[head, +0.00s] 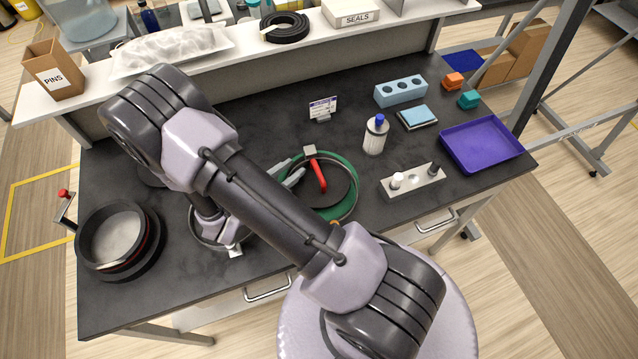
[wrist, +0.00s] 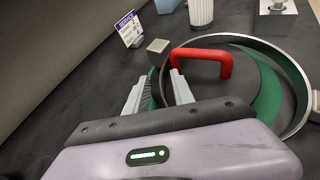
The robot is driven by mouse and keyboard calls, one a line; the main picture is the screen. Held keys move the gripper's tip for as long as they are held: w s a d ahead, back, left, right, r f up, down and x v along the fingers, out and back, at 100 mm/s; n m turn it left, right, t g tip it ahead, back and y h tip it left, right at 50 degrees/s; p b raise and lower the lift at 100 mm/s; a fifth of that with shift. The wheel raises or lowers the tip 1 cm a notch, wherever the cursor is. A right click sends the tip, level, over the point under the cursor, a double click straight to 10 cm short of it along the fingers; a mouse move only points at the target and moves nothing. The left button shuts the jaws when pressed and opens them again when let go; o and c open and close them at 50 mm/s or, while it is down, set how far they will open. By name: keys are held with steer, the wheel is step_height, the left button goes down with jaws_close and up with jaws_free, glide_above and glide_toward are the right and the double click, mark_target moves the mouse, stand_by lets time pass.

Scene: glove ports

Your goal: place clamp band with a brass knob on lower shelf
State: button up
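A steel clamp band (wrist: 296,68) rings a green port with a dark cover and a red handle (wrist: 205,62); the port also shows in the head view (head: 352,205). A grey block (wrist: 157,47) stands at the band's edge; it also shows in the head view (head: 309,150). A small orange-brown piece (head: 334,222), possibly the brass knob, shows beside my arm. A second metal ring (head: 208,238) is partly hidden by my arm.
A white raised shelf (head: 235,45) runs along the back of the black bench. Nearby stand a sign (head: 322,108), a white bottle (head: 375,138), a grey peg block (head: 412,182) and a purple tray (head: 487,146). Round dark lids (head: 112,238) lie at left. No lower shelf is clearly seen.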

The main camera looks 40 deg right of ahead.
jaws_close()
stand_by(1.4)
